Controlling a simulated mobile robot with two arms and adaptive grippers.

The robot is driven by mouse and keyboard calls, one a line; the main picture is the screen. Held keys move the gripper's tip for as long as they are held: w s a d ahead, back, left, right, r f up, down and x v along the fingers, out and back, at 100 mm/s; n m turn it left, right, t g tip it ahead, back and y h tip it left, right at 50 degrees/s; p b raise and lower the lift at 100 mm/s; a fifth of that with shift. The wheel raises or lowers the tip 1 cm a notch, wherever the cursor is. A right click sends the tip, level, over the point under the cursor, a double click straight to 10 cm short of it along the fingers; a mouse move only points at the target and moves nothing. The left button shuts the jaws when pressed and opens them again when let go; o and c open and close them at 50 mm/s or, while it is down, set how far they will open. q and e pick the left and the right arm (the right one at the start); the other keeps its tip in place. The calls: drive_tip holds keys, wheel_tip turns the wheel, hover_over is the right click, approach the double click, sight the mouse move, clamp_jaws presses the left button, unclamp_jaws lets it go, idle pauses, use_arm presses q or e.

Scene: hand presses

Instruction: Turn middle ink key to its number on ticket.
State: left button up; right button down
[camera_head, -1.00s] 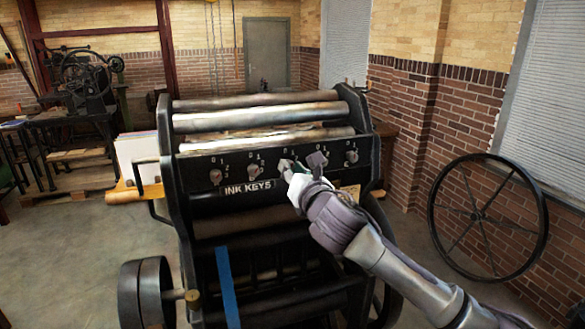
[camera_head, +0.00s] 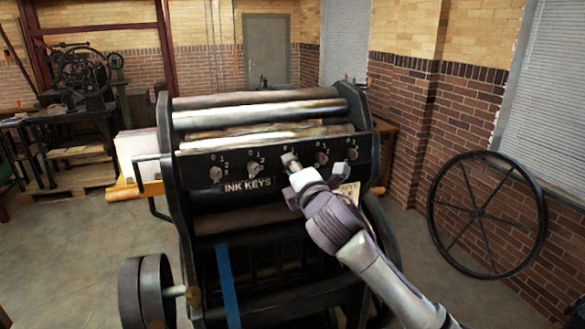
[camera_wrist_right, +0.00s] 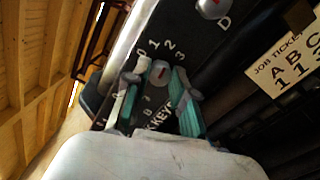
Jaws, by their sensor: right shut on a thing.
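A row of several grey ink keys runs across the black panel of the press. The middle ink key (camera_head: 289,161) is partly covered by my right gripper (camera_head: 293,166). In the right wrist view the middle key's round knob (camera_wrist_right: 160,71) sits between the two fingers of my right gripper (camera_wrist_right: 157,85), which is shut on it. A short red mark shows on the knob, with the numbers 0, 1, 2, 3 in an arc above it. The pale job ticket (camera_wrist_right: 285,55) shows letters A B C and 1 1 3 below; its right part is cut off. My left gripper is out of view.
Neighbouring keys stand close by on the right (camera_head: 321,157) and left (camera_head: 253,170). The INK KEYS label (camera_head: 247,186) is below the row. Metal rollers (camera_head: 260,115) lie above the panel. A large spoked wheel (camera_head: 480,213) leans at the right wall, with clear floor before it.

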drive_tip(key=shift+m, duration=3.9)
drive_tip(key=c, duration=1)
unclamp_jaws()
drive_tip(key=shift+o, duration=0.2)
drive_tip(key=shift+s, duration=0.1)
drive_tip(key=v, duration=1.1)
drive_tip(key=shift+s, duration=0.35)
drive_tip(key=shift+f, duration=0.1)
